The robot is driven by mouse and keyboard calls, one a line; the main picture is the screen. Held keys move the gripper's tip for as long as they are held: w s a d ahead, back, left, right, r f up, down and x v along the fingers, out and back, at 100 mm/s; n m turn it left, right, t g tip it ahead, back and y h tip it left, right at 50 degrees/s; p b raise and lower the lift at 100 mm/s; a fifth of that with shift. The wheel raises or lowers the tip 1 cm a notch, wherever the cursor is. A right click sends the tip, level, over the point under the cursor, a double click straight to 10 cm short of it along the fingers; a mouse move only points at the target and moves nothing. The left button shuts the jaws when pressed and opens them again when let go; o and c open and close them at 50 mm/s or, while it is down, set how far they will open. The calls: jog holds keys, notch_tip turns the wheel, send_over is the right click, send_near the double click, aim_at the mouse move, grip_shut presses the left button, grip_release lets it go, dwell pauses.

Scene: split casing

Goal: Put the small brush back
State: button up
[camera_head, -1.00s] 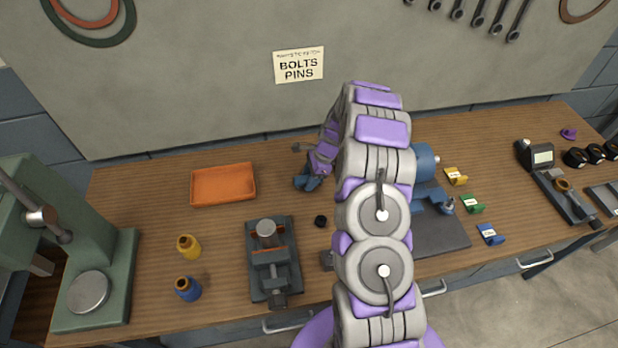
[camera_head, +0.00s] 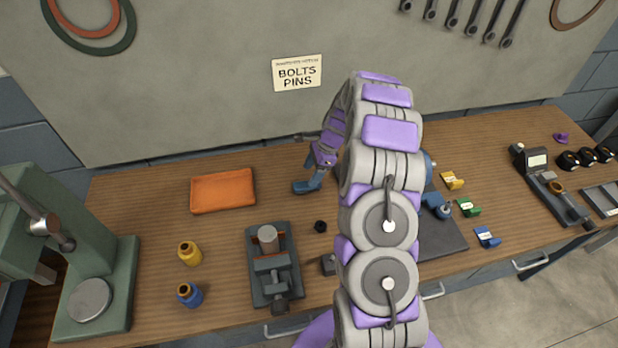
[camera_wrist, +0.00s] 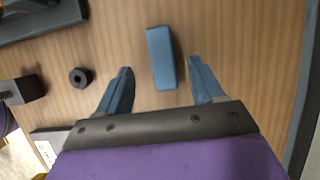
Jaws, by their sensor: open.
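My gripper shows in the wrist view (camera_wrist: 161,86), its two blue fingers apart and empty. A plain blue rectangular block (camera_wrist: 160,57) lies on the wooden bench between and slightly beyond the fingertips, apart from both. I cannot tell whether it is the small brush; no bristles show. In the head view my gripper (camera_head: 309,186) is low over the bench, left of my arm, and the block cannot be told apart from the fingers there.
A black ring (camera_head: 320,226) and a vise (camera_head: 271,278) are on the bench near my gripper. An orange tray (camera_head: 222,191) lies to the left. A dark mat (camera_head: 445,238) with blue parts is right of my arm. Yellow and blue bottles stand at front left.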

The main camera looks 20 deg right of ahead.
jog(key=a+v, duration=0.1)
jog(key=v, duration=0.4)
jog(key=s+a+r+n+g+h, duration=0.1)
jog(key=s+a+r+n+g, duration=0.1)
jog(key=s+a+r+n, duration=0.95)
jog(key=s+a+r+n+h, duration=0.1)
jog(key=s+r+n, duration=0.1)
jog(key=s, duration=0.8)
jog(key=s+a+r+n+h, duration=0.1)
jog(key=s+r+n, duration=0.2)
jog(key=s, duration=0.6)
jog(key=s+a+r+n+h, duration=0.1)
jog(key=s+a+r+n, duration=0.1)
jog(key=s, duration=0.8)
jog(key=shift+s+r+n+g, duration=0.3)
jog(key=shift+r+n, duration=0.35)
jog(key=shift+n, duration=0.2)
jog(key=shift+a+f+b, duration=0.15)
jog(key=shift+f+b, duration=0.5)
jog(key=shift+f, duration=0.3)
